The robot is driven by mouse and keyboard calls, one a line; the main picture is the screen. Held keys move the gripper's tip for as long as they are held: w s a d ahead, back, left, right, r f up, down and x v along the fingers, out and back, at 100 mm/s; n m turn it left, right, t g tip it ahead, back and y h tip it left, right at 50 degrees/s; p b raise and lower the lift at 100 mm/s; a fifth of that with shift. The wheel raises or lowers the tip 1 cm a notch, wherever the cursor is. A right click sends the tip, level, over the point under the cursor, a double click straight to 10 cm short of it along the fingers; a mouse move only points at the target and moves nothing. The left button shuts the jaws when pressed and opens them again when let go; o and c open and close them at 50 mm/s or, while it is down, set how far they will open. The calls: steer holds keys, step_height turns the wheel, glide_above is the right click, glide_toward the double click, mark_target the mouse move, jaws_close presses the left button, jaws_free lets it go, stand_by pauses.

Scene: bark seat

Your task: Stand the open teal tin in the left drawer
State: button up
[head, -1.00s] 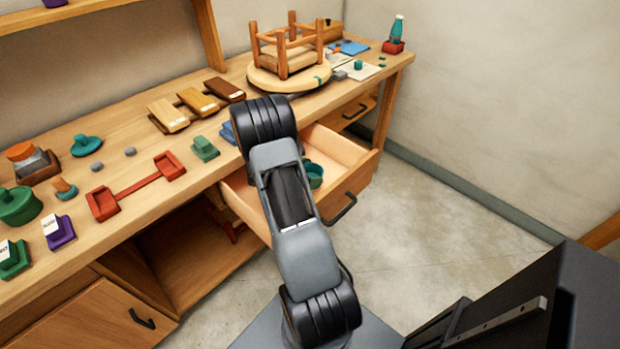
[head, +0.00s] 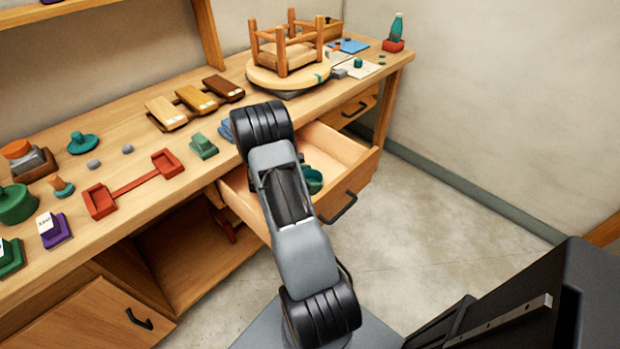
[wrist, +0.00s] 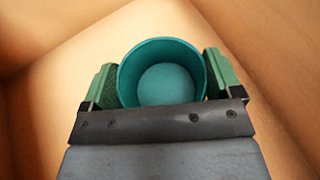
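The open teal tin (wrist: 165,85) is upright inside the pulled-out wooden drawer (head: 335,143), seen from above in the wrist view with its round mouth and empty bottom showing. In the head view the tin (head: 314,181) shows only in part beside my arm. My gripper (wrist: 162,82) has a green-padded finger on each side of the tin, and both pads appear to touch its wall. The head view hides the gripper behind my arm. Whether the tin's base touches the drawer floor is not clear.
A shut drawer (head: 358,108) is to the right of the open one. On the bench are a stool upside down on a round turntable (head: 262,78), a red double-ended tray (head: 133,185), a green block (head: 203,146) and wooden blocks (head: 198,99). The drawer's walls surround the gripper.

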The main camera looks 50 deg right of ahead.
steer(key=shift+o, duration=1.2)
steer(key=shift+r, duration=0.2)
steer(key=v, duration=0.5)
steer(key=p+v, duration=0.1)
steer(key=v, duration=0.1)
steer(key=shift+a+r, duration=0.1)
steer(key=shift+r, duration=0.35)
steer(key=s+a+r+m+t+y, duration=0.2)
steer(key=a+r+m+t+y, duration=0.1)
steer(key=a, duration=0.6)
steer(key=s+a+r+m+t+y, duration=0.3)
steer(key=a+r+m+y, duration=0.2)
steer(key=a+r, duration=0.2)
steer(key=s+a+r+m+t+y, duration=0.3)
steer(key=a+r+m+y, duration=0.1)
steer(key=a, duration=0.7)
steer(key=shift+s+a+r+m, duration=0.25)
steer(key=shift+r+m, duration=0.15)
steer(key=shift+r, duration=0.4)
steer(key=shift+r, duration=0.15)
